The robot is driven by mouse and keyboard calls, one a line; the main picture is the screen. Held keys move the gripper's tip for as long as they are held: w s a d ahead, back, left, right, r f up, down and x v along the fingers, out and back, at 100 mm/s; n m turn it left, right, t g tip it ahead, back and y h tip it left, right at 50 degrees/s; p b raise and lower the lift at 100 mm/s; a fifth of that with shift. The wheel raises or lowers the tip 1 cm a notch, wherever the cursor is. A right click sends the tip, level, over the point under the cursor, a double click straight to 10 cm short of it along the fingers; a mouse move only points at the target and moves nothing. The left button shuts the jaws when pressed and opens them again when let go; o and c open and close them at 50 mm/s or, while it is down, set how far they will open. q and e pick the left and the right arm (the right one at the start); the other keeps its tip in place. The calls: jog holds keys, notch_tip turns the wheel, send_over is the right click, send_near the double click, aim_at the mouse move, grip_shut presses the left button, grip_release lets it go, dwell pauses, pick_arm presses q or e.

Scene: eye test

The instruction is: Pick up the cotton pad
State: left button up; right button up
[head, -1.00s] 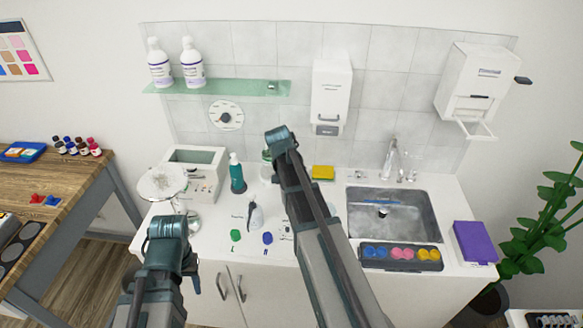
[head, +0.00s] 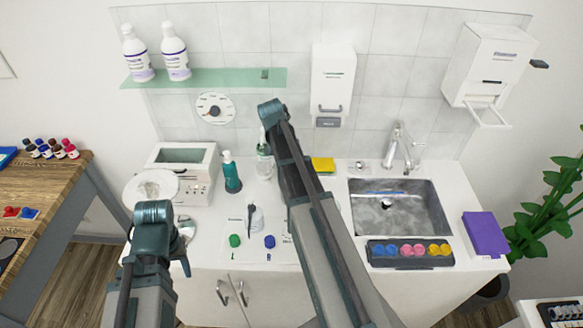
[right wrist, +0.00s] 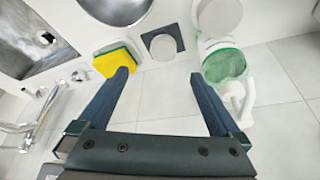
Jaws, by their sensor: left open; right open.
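A round white pad, which looks like the cotton pad (right wrist: 163,47), lies on a dark square (right wrist: 178,37) on the white counter in the right wrist view. My right gripper (right wrist: 160,72) is open, with its two fingers apart on either side of the pad in that picture and nothing between them. In the head view my right arm covers this gripper and the pad. My left gripper (head: 184,262) is at the counter's left front, mostly hidden by its own wrist; a dark finger shows. I see nothing held in it.
A yellow sponge (right wrist: 112,63) is by the right gripper's left finger, and a bottle with green contents (right wrist: 226,64) by the right finger. The sink (head: 400,212) is right of my right arm. A teal bottle (head: 232,178) and white appliance (head: 183,172) stand left.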

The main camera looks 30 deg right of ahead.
jog(key=b+x, duration=0.6)
jog(key=x, duration=0.1)
jog(key=shift+w+f, duration=0.1)
jog(key=shift+f, duration=0.05)
jog(key=shift+d, duration=0.1)
jog(key=b+x, duration=0.5)
jog(key=shift+w+a+f, duration=0.1)
jog(key=shift+w+a, duration=0.15)
jog(key=shift+c, duration=0.2)
jog(key=c, duration=1.3)
